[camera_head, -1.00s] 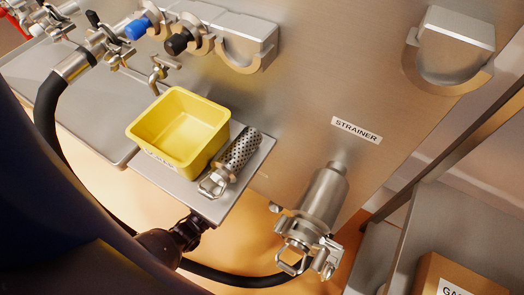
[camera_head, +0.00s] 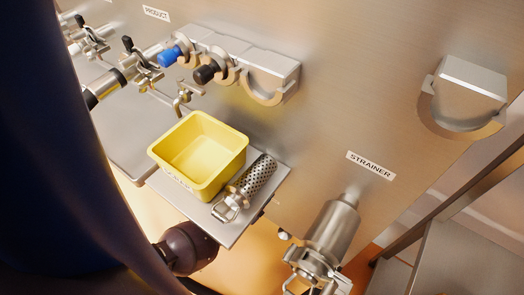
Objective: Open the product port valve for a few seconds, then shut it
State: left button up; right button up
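The PRODUCT label (camera_head: 156,13) is on the steel panel at the upper left. Below it, pipe fittings with clamps and a black-handled part (camera_head: 128,44) stick out from the panel; I cannot tell from here whether the valve is open or shut. A second black-handled fitting (camera_head: 82,22) sits further up and left. My dark arm fills the left side and hides part of that area. Neither gripper's fingers can be made out.
A yellow bin (camera_head: 200,153) and a perforated strainer tube (camera_head: 258,177) sit on a small steel shelf (camera_head: 232,232). Blue (camera_head: 168,57) and black (camera_head: 205,74) capped parts rest in panel holders. The STRAINER label (camera_head: 371,165) is above a steel housing (camera_head: 334,228). An empty holder (camera_head: 467,92) is at right.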

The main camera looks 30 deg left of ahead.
pick_arm(q)
jog(key=shift+w, duration=0.2)
grip_shut()
